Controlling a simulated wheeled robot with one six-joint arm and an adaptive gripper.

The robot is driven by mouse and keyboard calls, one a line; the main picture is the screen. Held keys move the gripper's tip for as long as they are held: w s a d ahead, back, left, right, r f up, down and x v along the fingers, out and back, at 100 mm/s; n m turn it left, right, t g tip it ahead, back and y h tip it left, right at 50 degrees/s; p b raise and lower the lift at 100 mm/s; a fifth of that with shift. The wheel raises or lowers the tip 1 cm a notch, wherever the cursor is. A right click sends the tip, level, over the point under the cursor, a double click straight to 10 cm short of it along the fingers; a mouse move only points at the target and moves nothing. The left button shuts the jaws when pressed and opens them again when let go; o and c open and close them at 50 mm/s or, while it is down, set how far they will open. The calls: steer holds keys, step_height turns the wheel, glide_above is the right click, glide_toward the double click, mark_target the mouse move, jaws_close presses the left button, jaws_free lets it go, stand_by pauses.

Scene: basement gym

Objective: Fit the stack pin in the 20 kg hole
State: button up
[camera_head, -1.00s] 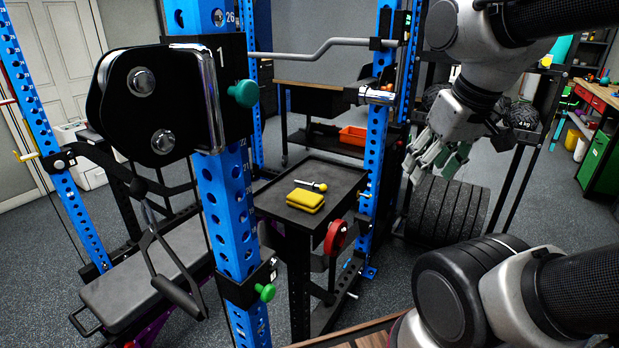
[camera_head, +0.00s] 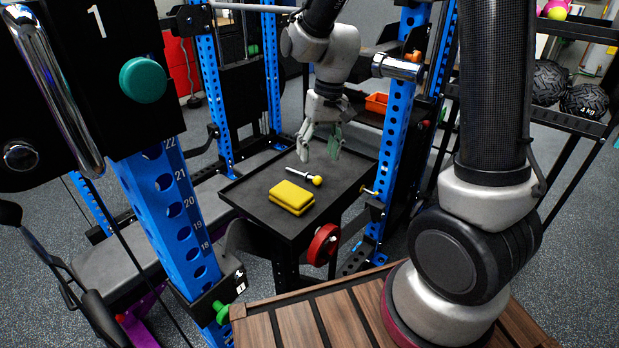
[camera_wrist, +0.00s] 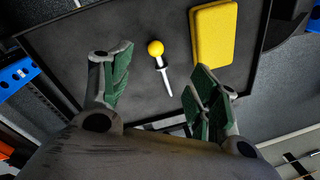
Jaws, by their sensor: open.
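The stack pin has a yellow ball knob and a silver shaft. In the head view the pin (camera_head: 306,176) lies on the black tray table, behind a yellow sponge-like block. It also shows in the wrist view (camera_wrist: 160,62), its shaft pointing towards my gripper.
The black tray table (camera_head: 257,206) has a raised rim. The yellow block (camera_head: 291,197) lies on it. A blue upright (camera_head: 395,125) stands right of it, another (camera_head: 172,205) front left. A red disc (camera_head: 323,245) sits at its front. An orange bin (camera_head: 377,103) stands behind.

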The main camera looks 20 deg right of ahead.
mark_target(316, 177)
steer(key=f, duration=0.5)
steer(key=a+f, duration=0.1)
steer(key=f, duration=0.1)
steer(key=shift+s+f, duration=0.25)
jaws_close()
